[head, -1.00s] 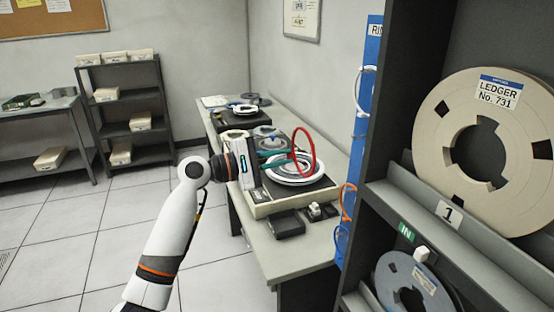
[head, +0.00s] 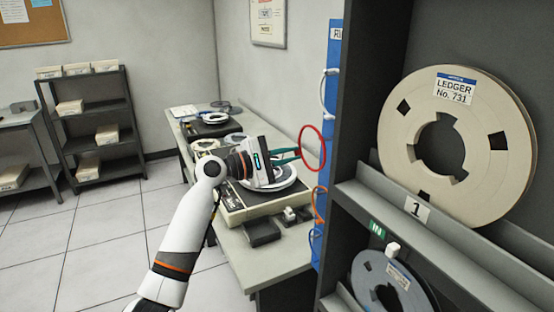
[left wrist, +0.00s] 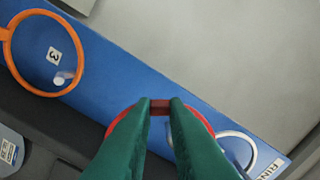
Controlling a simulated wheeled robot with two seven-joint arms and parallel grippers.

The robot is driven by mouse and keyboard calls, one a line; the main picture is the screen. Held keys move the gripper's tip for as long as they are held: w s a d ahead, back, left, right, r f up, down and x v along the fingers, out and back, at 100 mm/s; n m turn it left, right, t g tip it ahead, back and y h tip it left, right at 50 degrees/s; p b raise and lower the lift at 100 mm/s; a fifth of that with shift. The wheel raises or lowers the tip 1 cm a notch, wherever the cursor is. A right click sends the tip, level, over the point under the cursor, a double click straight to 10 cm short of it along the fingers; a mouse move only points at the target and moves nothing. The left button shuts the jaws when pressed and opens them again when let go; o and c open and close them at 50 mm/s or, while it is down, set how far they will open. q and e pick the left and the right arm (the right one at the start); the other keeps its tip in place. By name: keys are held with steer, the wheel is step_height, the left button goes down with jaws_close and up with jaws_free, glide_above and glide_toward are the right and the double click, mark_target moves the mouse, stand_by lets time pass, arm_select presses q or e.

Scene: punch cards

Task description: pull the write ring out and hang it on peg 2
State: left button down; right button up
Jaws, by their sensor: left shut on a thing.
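My left gripper (head: 298,152) has green fingers shut on the red write ring (head: 323,135). In the left wrist view the fingertips (left wrist: 160,103) pinch the ring's red rim (left wrist: 122,121). The ring is held upright above the desk, clear of the reel (head: 285,185) and close to the blue peg board (head: 333,60). Whether it touches the board is unclear. The board (left wrist: 125,65) spans the left wrist view. An orange ring (left wrist: 82,50) hangs there by label 3, and a white ring (left wrist: 251,150) hangs at lower right. Peg 2 is not visible.
The desk (head: 270,265) bears a tape machine (head: 230,210) and a small dark box (head: 261,233). A dark rack (head: 358,130) with a large Ledger reel (head: 395,135) stands right of the board. In the head view a white ring (head: 322,92) and an orange ring (head: 316,205) hang on it.

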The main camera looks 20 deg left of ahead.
arm_select(q)
steer(key=b+x, duration=0.1)
steer(key=x, duration=0.3)
steer(key=shift+w+d, duration=0.1)
steer(key=shift+d, duration=0.05)
steer(key=shift+w+d+f+b, duration=0.1)
steer(key=shift+w+f+b, duration=0.2)
steer(key=shift+f, duration=0.35)
steer(key=shift+w+d+f+b, duration=0.15)
steer(key=shift+f+b, duration=0.2)
steer(key=shift+f, duration=0.3)
steer(key=shift+s, duration=0.1)
steer(key=c, duration=1.3)
jaws_free()
steer(key=shift+c, duration=0.2)
steer(key=shift+c, duration=1.1)
